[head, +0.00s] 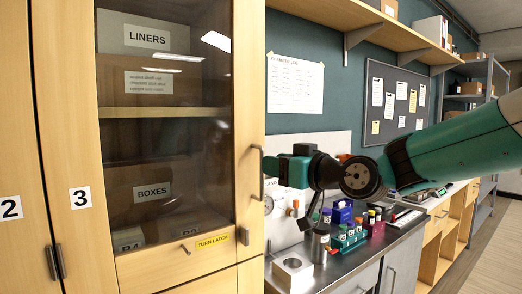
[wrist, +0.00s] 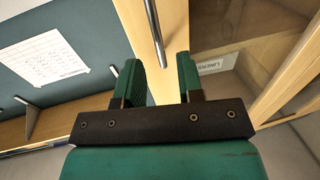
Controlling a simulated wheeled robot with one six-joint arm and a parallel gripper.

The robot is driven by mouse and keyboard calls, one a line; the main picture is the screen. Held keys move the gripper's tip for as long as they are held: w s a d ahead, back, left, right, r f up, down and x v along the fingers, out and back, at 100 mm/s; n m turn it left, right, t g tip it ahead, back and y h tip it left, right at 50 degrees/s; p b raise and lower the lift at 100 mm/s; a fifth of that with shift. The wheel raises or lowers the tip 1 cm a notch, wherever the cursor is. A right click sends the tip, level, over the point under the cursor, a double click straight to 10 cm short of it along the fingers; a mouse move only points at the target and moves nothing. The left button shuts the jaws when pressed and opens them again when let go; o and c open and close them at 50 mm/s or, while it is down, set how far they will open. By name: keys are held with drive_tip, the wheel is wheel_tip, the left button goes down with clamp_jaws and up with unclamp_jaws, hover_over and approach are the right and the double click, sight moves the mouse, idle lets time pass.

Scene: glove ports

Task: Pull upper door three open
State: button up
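Upper door three (head: 248,110) is a wood-framed glass door with a "3" label (head: 80,198) on its left frame; it looks shut. Its vertical bar handle (head: 262,172) is on the right edge. The handle also shows in the wrist view (wrist: 154,30), its end lying between the fingers with a gap on each side. My gripper (wrist: 160,68) is open and empty, at the handle's right in the head view (head: 271,168). A yellow "TURN LATCH" label (head: 212,241) sits low on the door, near a small grey metal piece (head: 244,236).
Boxes marked LINERS (head: 147,38) and BOXES (head: 152,192) stand behind the glass. Door two (head: 18,120) is at left.

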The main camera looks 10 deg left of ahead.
sight(261, 195)
drive_tip(key=p+x, duration=0.1)
drive_tip(key=x, duration=0.4)
drive_tip(key=shift+d, duration=0.1)
clamp_jaws()
